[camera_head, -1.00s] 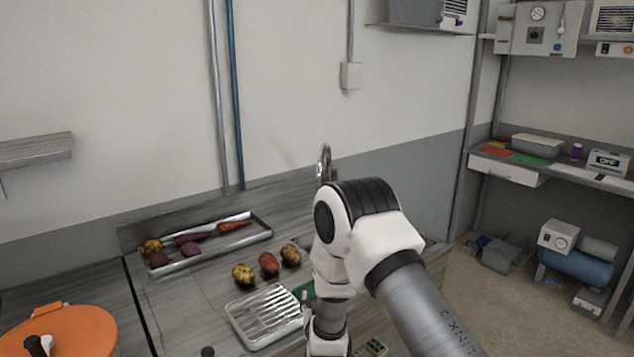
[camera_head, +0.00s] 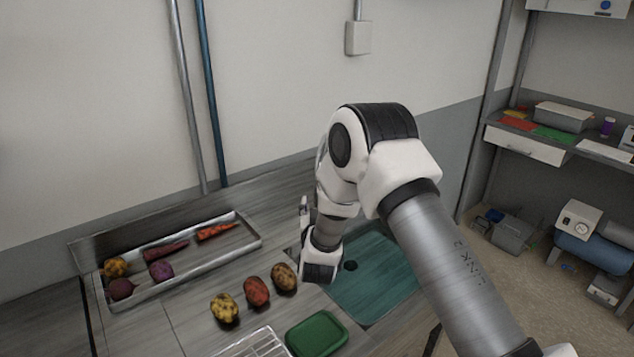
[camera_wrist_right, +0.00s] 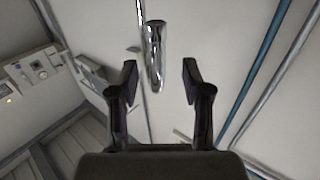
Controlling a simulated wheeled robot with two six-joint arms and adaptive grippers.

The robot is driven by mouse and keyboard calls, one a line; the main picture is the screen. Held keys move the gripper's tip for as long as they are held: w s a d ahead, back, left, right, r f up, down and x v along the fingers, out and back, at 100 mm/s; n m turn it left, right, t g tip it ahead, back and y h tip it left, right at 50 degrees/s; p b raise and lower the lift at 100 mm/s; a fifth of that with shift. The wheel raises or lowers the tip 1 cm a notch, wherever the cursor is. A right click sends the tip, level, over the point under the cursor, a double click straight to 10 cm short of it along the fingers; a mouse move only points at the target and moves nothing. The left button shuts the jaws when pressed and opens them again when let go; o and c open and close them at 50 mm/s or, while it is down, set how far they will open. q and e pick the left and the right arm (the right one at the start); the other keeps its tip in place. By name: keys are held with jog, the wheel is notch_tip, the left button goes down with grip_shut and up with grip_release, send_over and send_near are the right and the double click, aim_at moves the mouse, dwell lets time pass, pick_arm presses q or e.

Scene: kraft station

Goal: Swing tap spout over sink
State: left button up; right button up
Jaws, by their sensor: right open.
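The chrome tap spout (camera_wrist_right: 154,48) shows in the right wrist view as a shiny tube. It reaches down the picture into the gap between the fingers of my right gripper (camera_wrist_right: 160,67). The fingers are open, with visible space on both sides of the spout; I see no grip on it. In the head view my right arm stands over the back left of the green-blue sink (camera_head: 378,283) and hides most or all of the tap; the right fingers cannot be made out there. My left gripper is not in view.
A metal tray (camera_head: 205,262) of vegetables lies by the wall. Several potatoes (camera_head: 257,291) sit left of the sink, with a green lidded box (camera_head: 317,334) and a wire rack (camera_head: 255,344) in front. Pipes (camera_head: 211,110) run up the wall. A side shelf (camera_head: 527,148) stands at right.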

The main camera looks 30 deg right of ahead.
jog(key=p+x, duration=0.2)
jog(key=x, duration=0.4)
jog(key=shift+s+d, duration=0.1)
jog(key=shift+d, duration=0.15)
jog(key=shift+a+r, duration=0.15)
jog(key=shift+s+a+r, duration=0.15)
jog(key=shift+s, duration=0.05)
jog(key=c, duration=0.4)
grip_shut()
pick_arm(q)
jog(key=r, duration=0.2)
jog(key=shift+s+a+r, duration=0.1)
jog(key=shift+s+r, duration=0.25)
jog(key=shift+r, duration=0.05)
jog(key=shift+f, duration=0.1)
